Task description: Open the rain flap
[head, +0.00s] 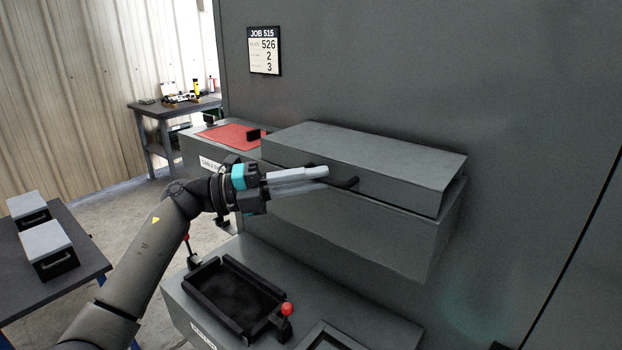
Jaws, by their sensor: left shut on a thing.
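The rain flap (375,152) is a long grey lid on the upper housing (405,228) on the grey wall. A dark gap shows along its right end, between it and the housing. Its black bar handle (347,184) is on the front face. My left gripper (324,173) reaches in from the left with its pale fingers shut on the left part of the handle. The fingers hide that part of the handle. My right gripper is not in view.
Below is a ledge with a black-rimmed tray (232,290) and a red-knobbed lever (287,309). A red panel (230,136) lies left of the flap. A job sign (264,50) hangs above. A side table (85,250) with grey-lidded boxes stands at left.

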